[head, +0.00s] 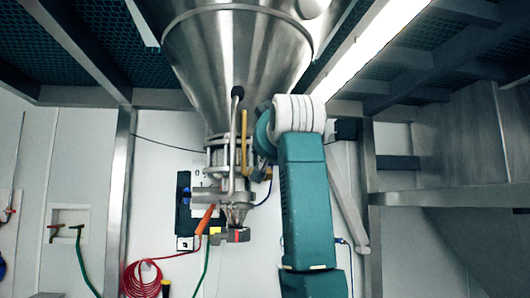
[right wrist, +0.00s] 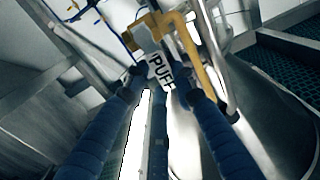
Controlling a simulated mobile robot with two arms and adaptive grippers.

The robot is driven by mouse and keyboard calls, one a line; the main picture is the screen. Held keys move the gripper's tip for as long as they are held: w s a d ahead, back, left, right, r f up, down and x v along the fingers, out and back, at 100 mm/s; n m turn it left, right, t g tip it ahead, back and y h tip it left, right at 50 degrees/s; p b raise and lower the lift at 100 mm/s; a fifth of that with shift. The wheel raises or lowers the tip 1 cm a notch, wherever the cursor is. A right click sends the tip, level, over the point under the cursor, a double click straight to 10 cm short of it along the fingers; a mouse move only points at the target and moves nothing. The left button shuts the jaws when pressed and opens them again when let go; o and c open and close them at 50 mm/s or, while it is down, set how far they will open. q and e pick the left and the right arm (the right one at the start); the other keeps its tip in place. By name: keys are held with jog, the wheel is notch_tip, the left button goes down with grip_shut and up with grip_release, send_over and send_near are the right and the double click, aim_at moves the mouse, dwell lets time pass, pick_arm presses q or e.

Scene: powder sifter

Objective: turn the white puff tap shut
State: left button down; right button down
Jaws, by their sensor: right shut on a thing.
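The white puff tap (right wrist: 161,70), a flat white handle with black "PUFF" lettering, shows in the right wrist view. My right gripper (right wrist: 155,78) has its two blue fingers on either side of the handle and is shut on it. The handle sits by a brass-coloured fitting and a bent yellow pipe (right wrist: 199,58). In the head view my teal right arm reaches up beside the steel hopper (head: 238,50), and its wrist hides the gripper and the tap. My left gripper is in neither view.
The yellow pipe also shows in the head view (head: 244,140), next to a bent steel pipe (head: 233,150). Below the hopper hang a coiled red hose (head: 142,278) and a green hose (head: 205,262). A steel post (head: 119,200) stands left.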

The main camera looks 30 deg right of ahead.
dwell(0.4)
jog(key=c, duration=1.4)
grip_release()
jog(key=shift+c, duration=0.2)
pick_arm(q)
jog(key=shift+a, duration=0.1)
pick_arm(e)
jog(key=shift+o, duration=0.3)
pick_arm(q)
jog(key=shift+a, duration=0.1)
pick_arm(e)
jog(key=v, duration=1.2)
